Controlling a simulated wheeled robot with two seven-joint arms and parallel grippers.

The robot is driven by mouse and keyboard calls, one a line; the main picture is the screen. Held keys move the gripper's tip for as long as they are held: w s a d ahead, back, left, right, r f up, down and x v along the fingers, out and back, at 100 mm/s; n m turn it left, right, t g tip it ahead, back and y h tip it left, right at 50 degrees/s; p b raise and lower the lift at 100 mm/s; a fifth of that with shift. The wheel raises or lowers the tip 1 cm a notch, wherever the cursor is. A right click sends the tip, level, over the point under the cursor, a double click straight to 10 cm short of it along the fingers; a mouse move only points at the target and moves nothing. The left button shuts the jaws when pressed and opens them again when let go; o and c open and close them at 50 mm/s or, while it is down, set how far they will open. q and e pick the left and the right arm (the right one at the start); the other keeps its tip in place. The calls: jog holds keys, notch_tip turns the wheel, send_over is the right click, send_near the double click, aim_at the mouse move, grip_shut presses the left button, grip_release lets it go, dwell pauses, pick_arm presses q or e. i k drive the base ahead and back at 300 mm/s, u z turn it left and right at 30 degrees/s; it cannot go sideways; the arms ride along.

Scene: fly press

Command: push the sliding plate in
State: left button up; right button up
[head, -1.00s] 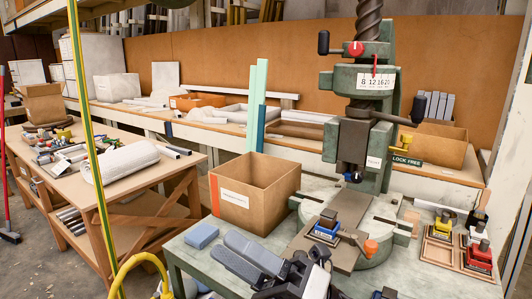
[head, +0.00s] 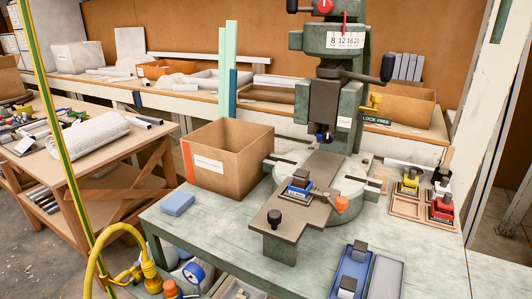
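The sliding plate (head: 268,222) is a flat brown-grey slide on the fly press. An orange knob (head: 341,204) stands beside the plate on the right. Neither of my grippers is in view.
An open cardboard box (head: 212,170) stands left of the press, with a blue block (head: 177,203) in front. Blue (head: 338,285) and grey (head: 385,279) trays lie front right. Wooden trays with yellow and red pieces (head: 408,205) are at the right. The green table's front left is clear.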

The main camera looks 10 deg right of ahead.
aim_at(298, 202)
jog(key=k, duration=1.3)
jog(key=u, duration=0.65)
jog(key=i, duration=1.05)
jog(key=z, duration=0.15)
